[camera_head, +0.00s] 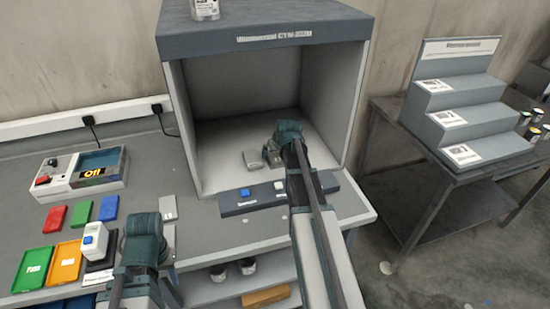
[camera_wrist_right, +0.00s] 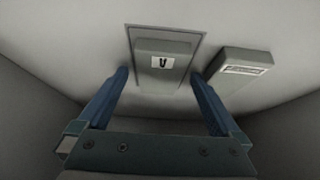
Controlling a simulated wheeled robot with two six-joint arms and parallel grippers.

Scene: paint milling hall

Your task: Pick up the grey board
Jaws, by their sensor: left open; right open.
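A grey block with a white label (camera_wrist_right: 162,62) sits on a flat grey plate (camera_wrist_right: 198,42) on the booth floor. I cannot tell which of these is the grey board. In the right wrist view the fingers of my right gripper (camera_wrist_right: 162,90) are open on either side of the block, with gaps. In the head view this gripper (camera_head: 268,157) is inside the booth, beside a small grey piece (camera_head: 251,159). A second grey box (camera_wrist_right: 240,70) with a label strip lies to the right in the wrist view. My left gripper (camera_head: 145,228) is above the bench; its fingertips are mostly hidden.
The booth (camera_head: 265,36) has side walls close to my right arm and a front strip with buttons (camera_head: 244,192). Red (camera_head: 54,218), green (camera_head: 81,213) and blue (camera_head: 108,208) pieces and coloured trays (camera_head: 35,268) lie left. A stepped stand (camera_head: 455,105) is on the right table.

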